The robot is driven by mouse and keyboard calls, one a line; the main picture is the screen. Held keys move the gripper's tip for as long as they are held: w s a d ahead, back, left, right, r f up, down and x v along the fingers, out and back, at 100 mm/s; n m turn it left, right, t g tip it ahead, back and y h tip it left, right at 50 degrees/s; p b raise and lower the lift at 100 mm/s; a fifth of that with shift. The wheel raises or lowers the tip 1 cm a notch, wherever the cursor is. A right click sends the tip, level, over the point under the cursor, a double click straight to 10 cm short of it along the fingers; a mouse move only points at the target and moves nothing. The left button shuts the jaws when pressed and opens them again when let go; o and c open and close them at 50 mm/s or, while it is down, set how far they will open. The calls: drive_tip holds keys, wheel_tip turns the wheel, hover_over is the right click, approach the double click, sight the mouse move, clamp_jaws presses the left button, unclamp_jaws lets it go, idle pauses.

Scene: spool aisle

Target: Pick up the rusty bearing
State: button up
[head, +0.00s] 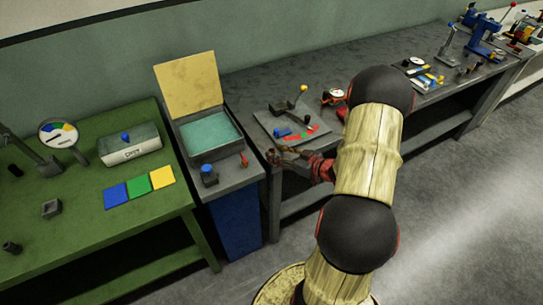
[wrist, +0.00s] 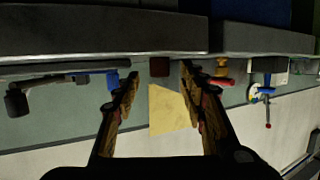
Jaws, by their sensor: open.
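I cannot pick out a rusty bearing for certain in either view. A small dark brown block-like shape (wrist: 159,66) shows between the fingertips in the wrist view, too dark to identify. My gripper (wrist: 159,72) is open, its two fingers spread with nothing seen between them that it holds. In the head view my gripper (head: 275,157) is at the front edge of the dark bench, just right of the grey stand with the open box. My arm hides part of the bench.
The open box (head: 209,137) has a raised yellow lid (head: 189,82); a blue-topped knob (head: 208,175) and a red lever (head: 244,160) stand in front. A tilted panel (head: 290,128) is beside my gripper. The green table (head: 90,245) at left carries a gauge (head: 58,132) and coloured squares.

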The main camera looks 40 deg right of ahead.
drive_tip(key=shift+w+a+f, duration=0.1)
drive_tip(key=shift+w+f, duration=0.05)
drive_tip(key=shift+w, duration=0.35)
drive_tip(key=shift+c, duration=0.5)
clamp_jaws()
